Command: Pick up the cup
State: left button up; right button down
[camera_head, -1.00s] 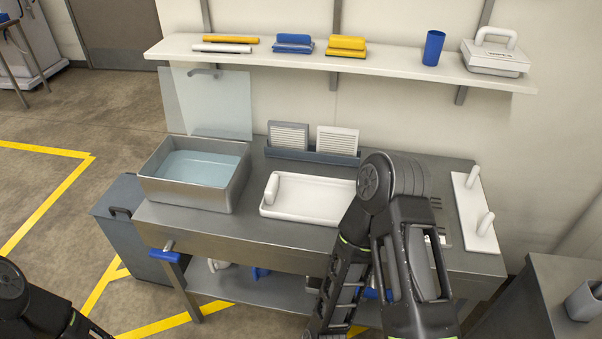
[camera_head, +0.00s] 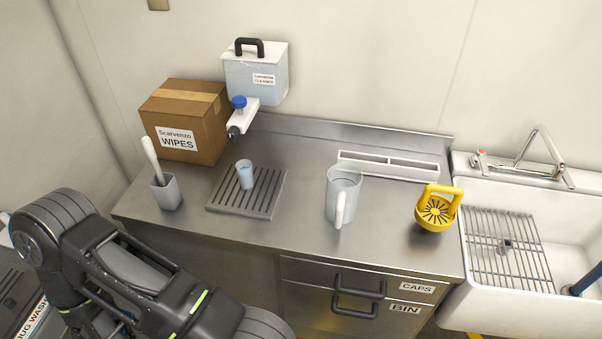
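A small pale blue cup (camera_head: 246,175) stands upright on a grey slotted drip tray (camera_head: 222,200) on the steel counter. It sits below and a little right of the spout of a container labelled as a cleaner. One of my arms crosses the lower left of the view, in front of the counter. Its gripper is outside the frame, and my other arm does not show.
A cardboard wipes box (camera_head: 205,118), a brush in a grey holder (camera_head: 168,192) and the cleaner container (camera_head: 262,80) surround the tray. Right are a clear jug (camera_head: 347,190), a yellow handled item (camera_head: 437,208) and a white sink (camera_head: 500,312). Counter is bare between tray and jug.

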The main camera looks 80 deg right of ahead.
aim_at(243, 167)
jog(key=z, duration=2.45)
